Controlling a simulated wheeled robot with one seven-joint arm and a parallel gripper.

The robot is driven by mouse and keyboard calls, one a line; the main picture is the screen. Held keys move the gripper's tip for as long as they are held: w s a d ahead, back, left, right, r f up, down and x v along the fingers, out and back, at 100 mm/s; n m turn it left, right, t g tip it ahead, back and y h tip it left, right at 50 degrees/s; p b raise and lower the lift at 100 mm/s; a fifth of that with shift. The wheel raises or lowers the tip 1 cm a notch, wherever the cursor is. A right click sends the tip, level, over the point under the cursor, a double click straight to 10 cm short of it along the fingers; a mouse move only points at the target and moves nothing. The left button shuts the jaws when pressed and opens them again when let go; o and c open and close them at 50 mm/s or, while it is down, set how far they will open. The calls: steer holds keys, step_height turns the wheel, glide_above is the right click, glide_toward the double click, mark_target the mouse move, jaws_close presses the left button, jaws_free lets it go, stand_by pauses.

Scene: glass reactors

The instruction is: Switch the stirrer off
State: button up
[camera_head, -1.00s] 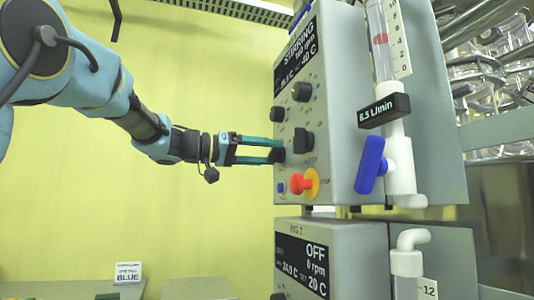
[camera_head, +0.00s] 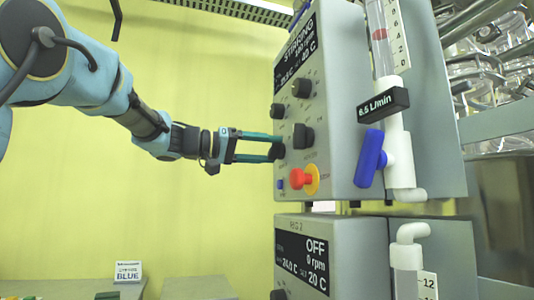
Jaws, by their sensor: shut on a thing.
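The upper control box (camera_head: 335,100) has a dark display (camera_head: 298,55) that reads STIRRING, with smaller rpm and temperature figures. My gripper (camera_head: 277,147) comes from the left with its two green fingers shut on the lower left black knob (camera_head: 277,152) on the box front. The fingers lie one above the other, and the knob is partly hidden between their tips. Other black knobs sit on the same panel: an upper one (camera_head: 301,88), a left one (camera_head: 278,111) and a larger right one (camera_head: 303,136). The small labels are too blurred to read.
A red button on a yellow ring (camera_head: 300,180) and a small blue button (camera_head: 281,184) sit just below the gripped knob. A flow tube with a blue valve handle (camera_head: 370,158) stands right. A second box (camera_head: 335,250) below reads OFF. Free space lies left of the panel.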

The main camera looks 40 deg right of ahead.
steer(key=n+b, duration=0.1)
steer(key=n, duration=0.4)
steer(key=shift+w+f+b, duration=0.1)
steer(key=shift+f+b, duration=0.05)
steer(key=shift+b, duration=0.2)
steer(key=n, duration=0.5)
steer(key=shift+n, duration=0.3)
steer(key=o, duration=1.4)
steer(key=b+v, duration=0.2)
steer(key=v, duration=0.8)
steer(key=shift+w+a, duration=0.15)
steer(key=shift+a, duration=0.2)
